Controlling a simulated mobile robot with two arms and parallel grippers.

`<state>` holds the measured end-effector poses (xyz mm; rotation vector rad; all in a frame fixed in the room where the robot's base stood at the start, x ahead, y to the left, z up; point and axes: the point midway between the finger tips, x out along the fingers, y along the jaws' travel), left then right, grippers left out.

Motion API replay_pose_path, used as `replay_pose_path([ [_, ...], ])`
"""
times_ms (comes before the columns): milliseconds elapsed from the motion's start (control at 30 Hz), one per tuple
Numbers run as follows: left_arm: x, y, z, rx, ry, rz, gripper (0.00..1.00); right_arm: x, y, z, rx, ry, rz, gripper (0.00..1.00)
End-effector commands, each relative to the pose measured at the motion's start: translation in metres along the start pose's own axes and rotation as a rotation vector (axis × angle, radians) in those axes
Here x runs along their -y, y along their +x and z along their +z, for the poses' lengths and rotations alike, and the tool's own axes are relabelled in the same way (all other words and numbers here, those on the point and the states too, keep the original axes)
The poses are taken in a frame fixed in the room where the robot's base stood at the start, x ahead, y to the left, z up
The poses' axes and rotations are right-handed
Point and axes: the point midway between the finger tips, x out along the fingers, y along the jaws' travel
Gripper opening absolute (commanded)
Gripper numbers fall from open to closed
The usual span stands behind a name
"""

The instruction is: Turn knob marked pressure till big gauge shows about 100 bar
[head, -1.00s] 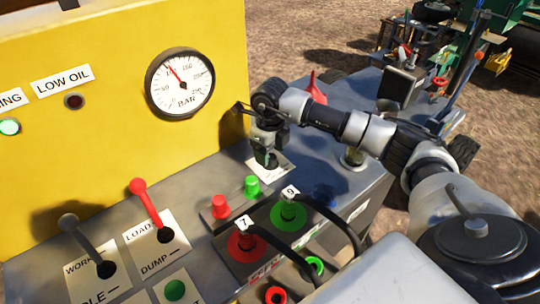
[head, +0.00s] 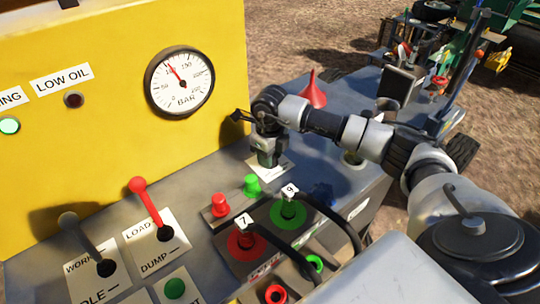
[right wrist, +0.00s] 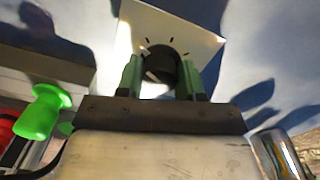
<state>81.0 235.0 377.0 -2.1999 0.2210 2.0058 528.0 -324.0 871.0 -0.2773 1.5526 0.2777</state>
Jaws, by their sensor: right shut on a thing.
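The big round gauge (head: 180,82), marked BAR, is on the yellow panel. Its red needle points up and left, close to the 100 mark; the small digits beside it are hard to read. My right gripper (head: 268,160) points down at a white label plate (head: 283,165) on the grey console. In the right wrist view, the dark round knob (right wrist: 160,66) stands on the white plate, between the green-padded fingers of my right gripper (right wrist: 159,78), which is shut on it. The plate's lettering is not readable. My left gripper is not in view.
A red button (head: 220,203) and a green button (head: 252,184) stand close in front of the gripper. Hose couplings tagged 7 (head: 245,240) and 9 (head: 288,212) are nearer. A red funnel (head: 313,91) stands behind my arm. Two levers are at left.

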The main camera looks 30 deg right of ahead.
Motion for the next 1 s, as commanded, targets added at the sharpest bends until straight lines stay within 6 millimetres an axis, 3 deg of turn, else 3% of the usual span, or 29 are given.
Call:
replay_pose_path([
  [133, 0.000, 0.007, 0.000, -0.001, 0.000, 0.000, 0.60, 0.000, 0.001, 0.000, 0.000, -0.086, 0.000, 0.13],
  [400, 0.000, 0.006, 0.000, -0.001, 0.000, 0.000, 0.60, 0.000, -0.001, 0.000, 0.000, -0.095, 0.000, 0.13],
  [433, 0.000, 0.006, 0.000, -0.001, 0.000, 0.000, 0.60, 0.000, -0.001, 0.000, 0.000, -0.095, 0.000, 0.42],
  [567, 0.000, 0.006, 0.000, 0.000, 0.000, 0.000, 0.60, 0.000, -0.001, 0.000, 0.000, -0.094, 0.000, 0.61],
  [867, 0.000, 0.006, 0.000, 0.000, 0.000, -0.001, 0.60, 0.000, -0.002, 0.000, 0.000, -0.094, 0.000, 0.63],
  [1000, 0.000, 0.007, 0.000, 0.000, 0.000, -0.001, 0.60, 0.001, -0.016, 0.001, 0.004, -0.093, -0.002, 0.63],
])
